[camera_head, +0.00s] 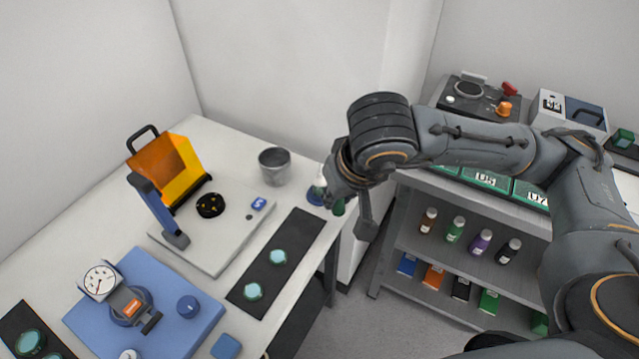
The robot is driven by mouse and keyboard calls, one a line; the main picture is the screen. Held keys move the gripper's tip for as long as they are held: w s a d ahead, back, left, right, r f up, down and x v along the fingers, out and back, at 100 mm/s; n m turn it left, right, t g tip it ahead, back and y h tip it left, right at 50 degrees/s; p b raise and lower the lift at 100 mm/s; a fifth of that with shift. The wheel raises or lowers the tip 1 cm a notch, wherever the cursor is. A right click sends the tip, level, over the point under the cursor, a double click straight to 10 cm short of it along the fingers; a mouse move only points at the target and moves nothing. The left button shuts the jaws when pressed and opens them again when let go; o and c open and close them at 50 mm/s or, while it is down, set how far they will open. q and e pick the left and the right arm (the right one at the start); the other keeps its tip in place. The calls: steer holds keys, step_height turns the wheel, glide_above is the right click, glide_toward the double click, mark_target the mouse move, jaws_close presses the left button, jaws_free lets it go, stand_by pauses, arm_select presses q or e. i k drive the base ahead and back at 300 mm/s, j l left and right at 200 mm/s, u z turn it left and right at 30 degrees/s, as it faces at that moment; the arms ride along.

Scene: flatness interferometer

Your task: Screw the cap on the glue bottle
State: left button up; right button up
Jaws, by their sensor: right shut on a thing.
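My right gripper (352,204) is at the right edge of the white table, with its arm reaching in from the right. It is shut on a small green thing (338,208), mostly covered by the fingers; I cannot tell whether this is the cap or part of a bottle. Just left of the gripper, a small pale bottle-like thing (319,184) stands at a blue round base (315,198), partly hidden by the gripper. I cannot make out whether it is the glue bottle or whether the green thing touches it. My left gripper is not in view.
The white table (222,135) holds a metal cup (275,164), an instrument with an orange shield (168,165), a black mat with teal discs (275,278) and a blue plate with a dial gauge (98,281). A shelf with several small bottles (455,230) stands right.

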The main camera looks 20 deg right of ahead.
mark_target(318, 182)
steer(key=k+l+u, duration=0.15)
steer(key=l, duration=0.25)
steer(key=k+l+u, duration=0.1)
steer(key=l, duration=0.3)
steer(key=k+l+u, duration=0.15)
steer(key=l, duration=0.25)
steer(key=k+l+u, duration=0.15)
steer(key=l, duration=0.25)
steer(key=k+l+u, duration=0.1)
steer(key=l, duration=0.25)
steer(key=k, duration=0.1)
